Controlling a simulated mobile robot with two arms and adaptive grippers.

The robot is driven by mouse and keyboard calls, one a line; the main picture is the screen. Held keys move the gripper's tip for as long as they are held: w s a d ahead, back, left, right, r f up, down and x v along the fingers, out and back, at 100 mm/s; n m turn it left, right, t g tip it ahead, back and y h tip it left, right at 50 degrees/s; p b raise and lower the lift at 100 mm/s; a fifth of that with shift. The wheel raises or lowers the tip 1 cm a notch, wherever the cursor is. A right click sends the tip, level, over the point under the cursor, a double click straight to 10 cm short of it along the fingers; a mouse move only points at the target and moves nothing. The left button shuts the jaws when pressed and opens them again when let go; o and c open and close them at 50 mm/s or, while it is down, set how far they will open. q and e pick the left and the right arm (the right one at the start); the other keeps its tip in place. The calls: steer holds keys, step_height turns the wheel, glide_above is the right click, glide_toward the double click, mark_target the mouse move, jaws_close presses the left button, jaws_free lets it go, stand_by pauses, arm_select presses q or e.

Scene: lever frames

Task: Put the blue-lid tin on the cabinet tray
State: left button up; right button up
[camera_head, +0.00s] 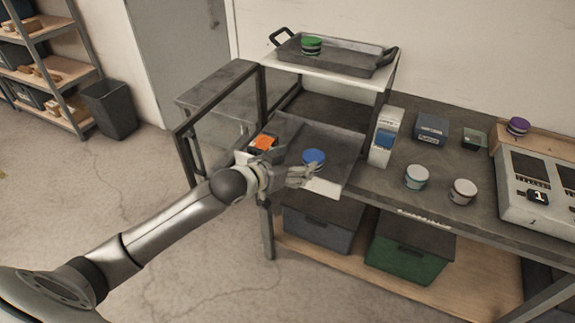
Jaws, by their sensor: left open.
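My left gripper (308,174) reaches in from the left and is open. Its fingers are at the near side of the blue-lid tin and cover its lower part; I cannot tell whether they touch it. The cabinet tray (360,67), grey with black handles, sits on top of the cabinet. A green-lid tin (312,46) stands in the tray's left part, and its right part is bare. My right gripper is not in view.
The cabinet's glass door (219,125) stands open on the left. An orange-topped item (263,143) is close to my left wrist.

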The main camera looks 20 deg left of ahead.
arm_select(q)
steer(key=shift+v, duration=1.55)
steer(key=shift+w, duration=0.1)
steer(key=s+d+f+g+y, duration=0.1)
steer(key=s+d+f+g, duration=0.25)
steer(key=s+f, duration=0.7)
steer(key=s+f+n+g+y, duration=0.1)
steer(key=s+f+g, duration=0.2)
steer(key=s, duration=0.8)
steer(key=s+f+g+y, duration=0.2)
steer(key=s+g, duration=0.1)
steer(key=s, duration=0.7)
step_height(320, 180, down, 25)
steer(key=s+g, duration=0.1)
steer(key=s+a+f+g, duration=0.1)
steer(key=s+a+f, duration=0.2)
steer(key=s+f, duration=1.3)
steer(key=shift+s, duration=0.25)
